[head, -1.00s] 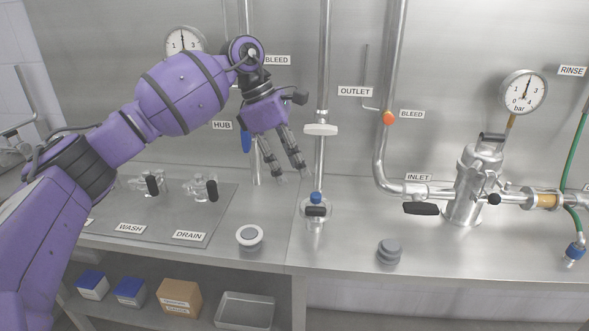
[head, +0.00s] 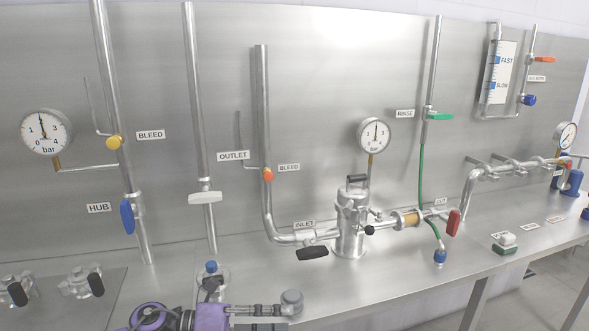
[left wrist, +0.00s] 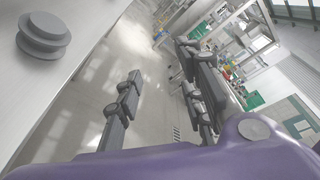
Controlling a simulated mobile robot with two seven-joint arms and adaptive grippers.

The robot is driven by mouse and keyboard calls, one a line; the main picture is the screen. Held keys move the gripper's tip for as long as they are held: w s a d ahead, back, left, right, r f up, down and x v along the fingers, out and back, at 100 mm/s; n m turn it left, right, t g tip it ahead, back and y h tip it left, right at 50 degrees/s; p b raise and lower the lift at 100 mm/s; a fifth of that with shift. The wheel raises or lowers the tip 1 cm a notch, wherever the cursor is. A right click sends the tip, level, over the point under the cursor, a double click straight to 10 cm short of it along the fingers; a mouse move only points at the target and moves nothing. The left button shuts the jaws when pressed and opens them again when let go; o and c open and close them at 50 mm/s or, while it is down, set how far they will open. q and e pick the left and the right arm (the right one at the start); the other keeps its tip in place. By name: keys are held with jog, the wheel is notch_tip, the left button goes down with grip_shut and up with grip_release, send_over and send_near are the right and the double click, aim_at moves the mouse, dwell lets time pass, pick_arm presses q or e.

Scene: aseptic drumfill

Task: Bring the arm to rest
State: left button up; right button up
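My left gripper (head: 280,316) is at the bottom edge of the head view, purple with dark fingers pointing right, low at the bench's front. In the left wrist view its fingers (left wrist: 160,75) are spread apart with only the floor showing between them. A grey stepped stopper (head: 292,300) stands on the bench close by the fingertips in the head view. The stopper (left wrist: 43,35) is at the upper left in the wrist view, clear of the fingers. My right gripper is in neither view.
The steel bench (head: 400,285) carries a strainer housing (head: 351,222), a black-handled inlet valve (head: 312,253) and a blue-capped fitting (head: 211,268). Upright pipes and gauges line the back wall. Open floor (left wrist: 130,50) lies before the bench.

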pick_arm(q)
jog(key=s+a+f+n+t+y+p, duration=0.2)
jog(key=s+a+f+n+t+y, duration=0.35)
jog(key=n, duration=0.85)
jog(key=s+a+f+n+t+y+p, duration=0.1)
jog(key=s+a+f+n+t+y, duration=0.5)
jog(key=n, duration=0.8)
jog(key=s+a+f+n+g+y+p, duration=0.1)
jog(key=s+a+f+n+g+y, duration=0.1)
jog(key=s+f+n, duration=0.4)
jog(key=s+a+f+n+g+y+p, duration=0.1)
jog(key=s+f+n, duration=0.5)
jog(key=s, duration=1)
notch_tip(320, 180, down, 2)
jog(key=shift+a+f+n+g+y, duration=0.1)
jog(key=shift+a+n+g+y, duration=0.2)
jog(key=shift+a+g+y, duration=0.65)
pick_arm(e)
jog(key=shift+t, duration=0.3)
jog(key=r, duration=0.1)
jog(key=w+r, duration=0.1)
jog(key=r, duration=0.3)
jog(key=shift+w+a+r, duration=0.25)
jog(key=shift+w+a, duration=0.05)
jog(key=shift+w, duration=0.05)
